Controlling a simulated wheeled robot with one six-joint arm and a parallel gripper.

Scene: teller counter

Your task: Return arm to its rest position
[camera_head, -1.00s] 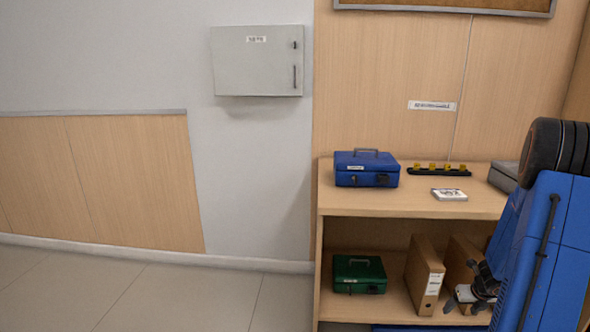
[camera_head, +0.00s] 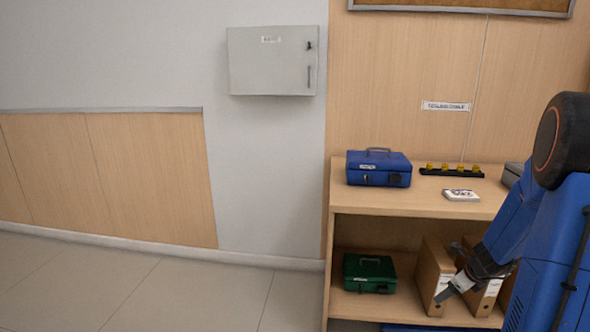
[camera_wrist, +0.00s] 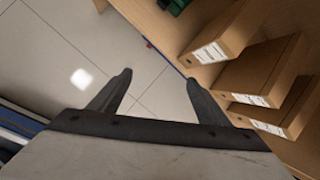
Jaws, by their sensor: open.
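My gripper (camera_head: 452,290) is in front of the lower shelf at the right of the head view, below my blue arm. In the wrist view its two dark fingers (camera_wrist: 157,85) stand apart with nothing between them. Tiled floor and the shelf's edge show past the fingertips. In the head view the gripper overlaps the box files and partly hides them.
A wooden shelf unit (camera_head: 345,203) bears a blue cash box (camera_head: 378,169), a dark strip with yellow pieces (camera_head: 452,172) and a small white item (camera_head: 461,195). Below are a green cash box (camera_head: 369,274) and box files (camera_wrist: 221,44). A grey cabinet (camera_head: 270,62) hangs on the wall. Floor at left is clear.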

